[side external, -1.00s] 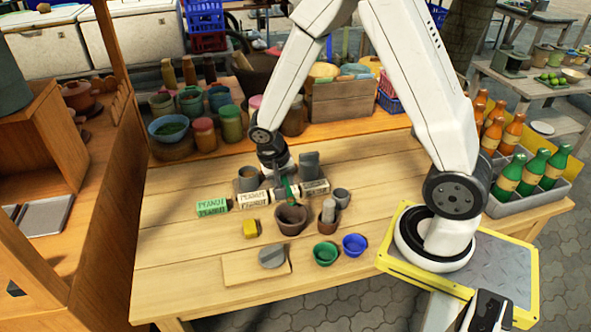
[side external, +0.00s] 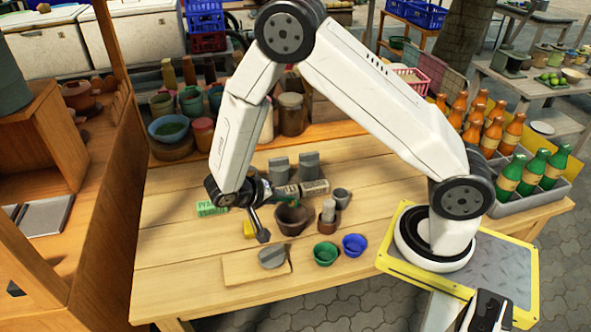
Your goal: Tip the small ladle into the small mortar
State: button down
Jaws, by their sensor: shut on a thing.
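My gripper (side external: 268,194) is at the left of the brown clay mortar (side external: 292,219), tilted over and pointing to the right. It is shut on the small ladle, whose green part (side external: 275,203) shows only as a thin sliver at the mortar's upper left. The ladle's bowl cannot be made out, nor whether it is over the mortar or touching its rim. A dark bar with a block at its lower end hangs from the gripper, left of the mortar. The inside of the mortar looks dark; its contents cannot be told.
A brown cup with a pale upright piece (side external: 328,217) and a grey cup (side external: 341,194) stand right of the mortar. Green (side external: 325,254) and blue (side external: 354,245) bowls stand in front. A board (side external: 240,268) bears a grey disc. Grey blocks and labelled boxes stand behind. The table's left front is clear.

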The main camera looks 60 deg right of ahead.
jog(key=shift+w+a+f+g+h, duration=0.15)
jog(key=shift+a+f+g+h, duration=0.3)
jog(key=shift+h, duration=0.65)
jog(key=shift+f, duration=0.2)
jog(key=shift+d+r+t, duration=0.1)
jog(key=shift+t, duration=0.15)
jog(key=shift+d+r+y, duration=0.5)
jog(key=shift+r+y, duration=0.05)
jog(key=shift+y, duration=0.55)
jog(key=shift+s+d+r+t+y, duration=0.25)
jog(key=shift+r+t+y, duration=0.25)
jog(key=shift+y, duration=0.3)
jog(key=shift+d+r, duration=0.1)
jog(key=shift+s+d+r+y, duration=0.15)
jog(key=shift+d+r+y, duration=0.35)
jog(key=shift+y, duration=0.6)
jog(key=shift+s+d+r+t+y, duration=0.2)
jog(key=shift+d+r+t+y, duration=0.45)
jog(key=shift+y, duration=0.7)
jog(key=shift+s+d+r+t+y, duration=0.2)
jog(key=shift+d+r+t+y, duration=0.15)
jog(key=shift+d+r+y, duration=0.75)
